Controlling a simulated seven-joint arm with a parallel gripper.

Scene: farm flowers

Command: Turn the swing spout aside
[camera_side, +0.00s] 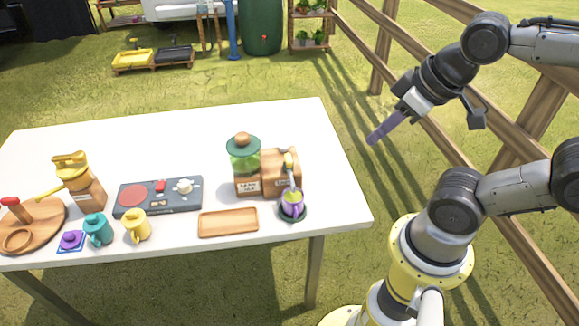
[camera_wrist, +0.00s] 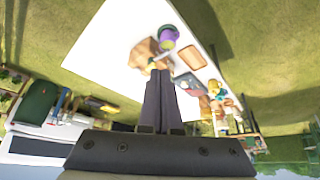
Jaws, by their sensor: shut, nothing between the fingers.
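A yellow pump-like fixture (camera_side: 72,166) stands on a wooden block at the table's left, with a thin yellow spout (camera_side: 50,194) pointing left and slightly down. A second spout-like piece, pale and slim (camera_side: 291,176), hangs at the front of a wooden box (camera_side: 280,170) at the right, over a purple and green pot (camera_side: 292,206). I cannot tell for certain which is the swing spout. My gripper (camera_side: 373,140) is shut and empty, in the air beyond the table's right edge, touching nothing. In the wrist view its closed fingers (camera_wrist: 159,76) point toward the table, with the purple pot (camera_wrist: 168,35) beyond.
The white table (camera_side: 260,125) also holds a green-lidded jar (camera_side: 243,155), a wooden tray (camera_side: 228,222), a dark control panel (camera_side: 157,196), a teal mug (camera_side: 97,229), a yellow mug (camera_side: 137,225) and a round board (camera_side: 35,225). Its back half is clear. A wooden fence (camera_side: 440,60) runs behind my arm.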

